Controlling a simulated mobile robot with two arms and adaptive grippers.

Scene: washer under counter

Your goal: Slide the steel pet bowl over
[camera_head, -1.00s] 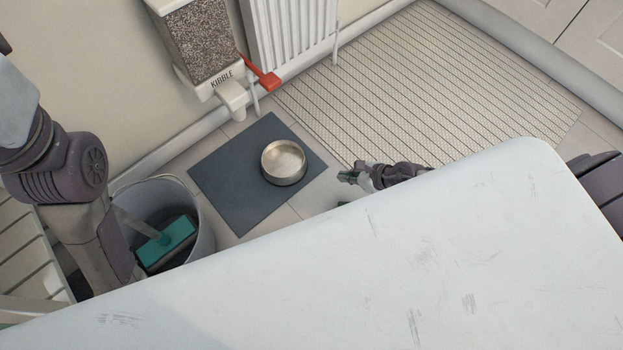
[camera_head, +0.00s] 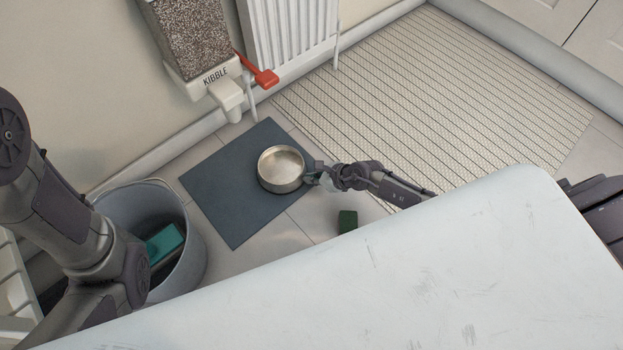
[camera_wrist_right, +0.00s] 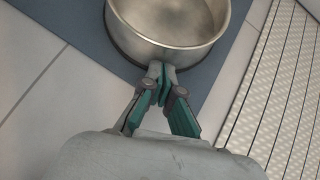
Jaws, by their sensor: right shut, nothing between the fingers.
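The steel pet bowl (camera_head: 281,169) stands upright on a dark blue-grey mat (camera_head: 226,186), near the mat's right corner. It looks empty. My right gripper (camera_head: 311,174) is at the bowl's right side, low by the floor. In the right wrist view the closed fingertips (camera_wrist_right: 161,72) meet the near outer wall of the bowl (camera_wrist_right: 168,22), with nothing between them. They look in contact or nearly so. My left arm comes in at the left, but its gripper is not in view.
A kibble dispenser (camera_head: 195,45) with a red lever (camera_head: 262,76) hangs on the wall beside a radiator (camera_head: 290,32). A grey bucket (camera_head: 195,262) stands at lower left. A green block (camera_head: 348,221) lies on the tiles. A ribbed mat (camera_head: 440,95) covers the floor at right.

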